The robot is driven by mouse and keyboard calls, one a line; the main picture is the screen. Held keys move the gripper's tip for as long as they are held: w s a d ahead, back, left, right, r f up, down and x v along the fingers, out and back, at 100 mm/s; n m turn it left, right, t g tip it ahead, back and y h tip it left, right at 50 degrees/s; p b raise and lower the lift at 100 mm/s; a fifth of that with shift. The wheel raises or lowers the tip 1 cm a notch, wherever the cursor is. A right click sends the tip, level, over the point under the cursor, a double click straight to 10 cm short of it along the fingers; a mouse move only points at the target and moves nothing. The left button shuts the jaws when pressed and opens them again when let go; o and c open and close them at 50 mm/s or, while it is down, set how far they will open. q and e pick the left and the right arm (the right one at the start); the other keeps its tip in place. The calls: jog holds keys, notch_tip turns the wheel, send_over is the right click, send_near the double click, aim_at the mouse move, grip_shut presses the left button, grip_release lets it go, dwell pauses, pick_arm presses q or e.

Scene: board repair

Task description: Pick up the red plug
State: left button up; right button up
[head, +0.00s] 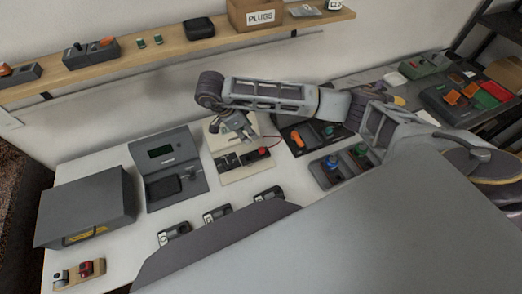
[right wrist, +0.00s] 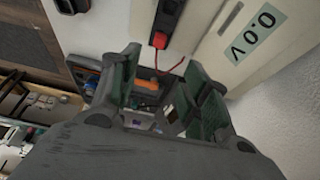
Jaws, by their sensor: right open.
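A red plug (head: 263,151) sits at the right end of a dark socket strip on the cream board (head: 245,172). A thin red wire shows beside it. The red plug (right wrist: 159,40) is also at the top middle of the right wrist view, at the end of the dark strip. My right gripper (head: 234,133) is open above the board, up and left of the plug in the head view. In the right wrist view the open fingers (right wrist: 160,62) stand apart with nothing held between them. My left gripper is in neither view.
A grey unit with a screen (head: 160,152) stands left of the board, and a dark panel with an orange part (head: 297,139) stands right. Several small dark holders (head: 174,232) lie in front. A large grey box (head: 88,208) is at far left. A shelf (head: 150,57) runs behind.

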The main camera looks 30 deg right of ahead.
jog(key=shift+f, duration=0.15)
send_over(261, 149)
jog(key=a, duration=0.2)
jog(key=shift+w+f, duration=0.15)
jog(key=shift+f, duration=1.8)
jog(key=shift+w+f, duration=0.15)
jog(key=shift+f, duration=1.8)
jog(key=shift+d+f+p, duration=0.1)
jog(key=shift+f+p, duration=0.05)
jog(key=shift+p, duration=0.15)
jog(key=shift+p+x, duration=0.3)
jog(key=shift+x, duration=2.1)
jog(key=shift+s, duration=0.15)
jog(key=shift+c, duration=0.2)
jog(key=c, duration=0.9)
